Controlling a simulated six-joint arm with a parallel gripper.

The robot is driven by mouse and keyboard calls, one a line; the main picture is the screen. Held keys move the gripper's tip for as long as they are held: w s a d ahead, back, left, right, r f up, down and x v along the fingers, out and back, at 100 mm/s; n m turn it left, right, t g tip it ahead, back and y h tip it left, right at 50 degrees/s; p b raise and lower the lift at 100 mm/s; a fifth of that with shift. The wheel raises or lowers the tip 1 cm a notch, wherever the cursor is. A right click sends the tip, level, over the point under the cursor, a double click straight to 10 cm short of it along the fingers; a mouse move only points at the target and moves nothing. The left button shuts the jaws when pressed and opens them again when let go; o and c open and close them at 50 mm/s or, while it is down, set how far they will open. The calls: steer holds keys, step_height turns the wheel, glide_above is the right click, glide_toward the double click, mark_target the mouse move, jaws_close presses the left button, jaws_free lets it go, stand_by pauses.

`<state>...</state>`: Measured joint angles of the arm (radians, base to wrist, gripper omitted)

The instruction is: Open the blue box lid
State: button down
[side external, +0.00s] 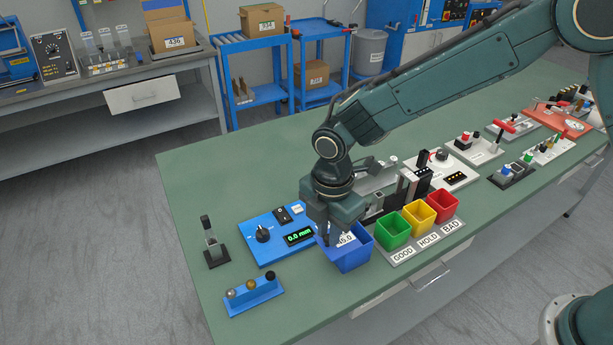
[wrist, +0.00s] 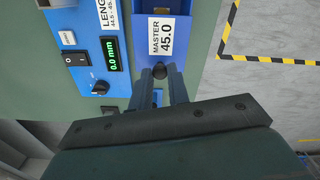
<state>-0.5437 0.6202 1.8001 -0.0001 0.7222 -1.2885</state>
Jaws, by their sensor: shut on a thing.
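The blue box (side external: 352,262) stands on the green bench near its front edge, left of the colored bins. Its lid (wrist: 163,40) carries a white label reading "MASTER 45.0" in the wrist view. A round black knob (wrist: 159,71) sits at the lid's near end. My gripper (wrist: 161,78) is shut on this knob, with one finger on each side. In the side view my gripper (side external: 334,228) reaches down over the box and hides part of the lid. A blue recess shows beyond the label in the wrist view; how far the lid is open is hard to tell.
A blue length gauge panel (side external: 266,237) reading 0.0 mm lies close left of the box. A blue holder with several balls (side external: 253,297) lies in front of it. Green (side external: 393,230), yellow (side external: 418,217) and red (side external: 442,206) bins stand to the right.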

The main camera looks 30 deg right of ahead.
steer(key=a, duration=0.3)
steer(key=shift+a, duration=0.2)
steer(key=c, duration=1.3)
jaws_free()
steer(key=shift+c, duration=0.2)
steer(key=shift+r, duration=0.1)
step_height(320, 180, up, 14)
steer(key=shift+d, duration=0.1)
